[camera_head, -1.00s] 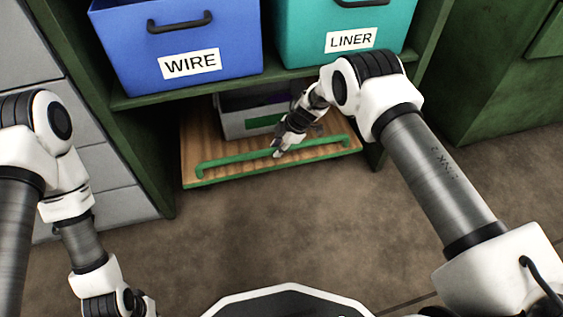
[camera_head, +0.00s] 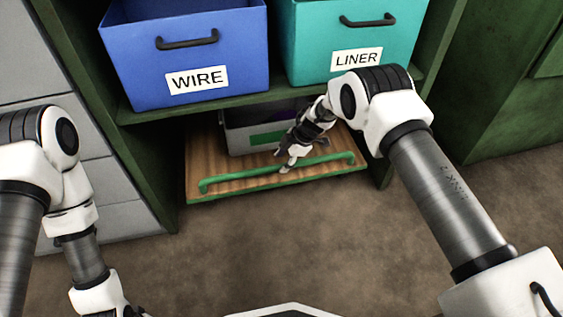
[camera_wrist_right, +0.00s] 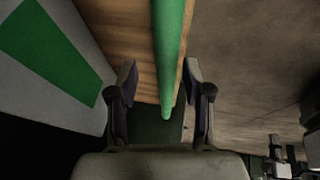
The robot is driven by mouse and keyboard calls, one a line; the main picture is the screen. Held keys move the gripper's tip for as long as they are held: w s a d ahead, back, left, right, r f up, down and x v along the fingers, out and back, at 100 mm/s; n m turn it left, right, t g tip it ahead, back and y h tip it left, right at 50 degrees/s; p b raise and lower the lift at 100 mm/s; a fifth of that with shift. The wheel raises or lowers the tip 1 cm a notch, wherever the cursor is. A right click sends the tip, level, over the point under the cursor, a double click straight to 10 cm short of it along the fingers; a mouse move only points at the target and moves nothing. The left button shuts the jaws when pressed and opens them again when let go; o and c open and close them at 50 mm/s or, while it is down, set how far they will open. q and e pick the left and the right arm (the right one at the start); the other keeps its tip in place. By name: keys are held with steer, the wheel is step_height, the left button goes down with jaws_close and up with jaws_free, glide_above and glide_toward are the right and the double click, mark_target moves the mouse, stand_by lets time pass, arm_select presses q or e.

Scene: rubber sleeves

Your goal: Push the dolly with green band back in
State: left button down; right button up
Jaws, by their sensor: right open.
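The dolly (camera_head: 206,165) is a wooden board with a green front edge and a raised green bar (camera_head: 232,176) along its front. It sits low under the shelf, its front part sticking out. A grey bin (camera_head: 234,137) with a green label stands on it, partly hidden by my right arm. My right gripper (camera_head: 284,167) is at the middle of the bar. In the right wrist view, the bar (camera_wrist_right: 168,45) runs between the two open fingers of the gripper (camera_wrist_right: 161,88), with gaps visible on both sides. My left arm is at lower left, its gripper cut off by the frame.
A blue WIRE bin (camera_head: 180,95) and a teal LINER bin (camera_head: 322,68) stand on the green shelf (camera_head: 240,100) above the dolly. Green side posts flank its space. Grey drawers (camera_head: 90,180) are at left, a green cabinet (camera_head: 510,100) at right. The floor in front is clear.

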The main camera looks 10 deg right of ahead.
steer(key=s+d, duration=0.5)
steer(key=d, duration=0.5)
steer(key=shift+d, duration=0.4)
steer(key=shift+f, duration=0.1)
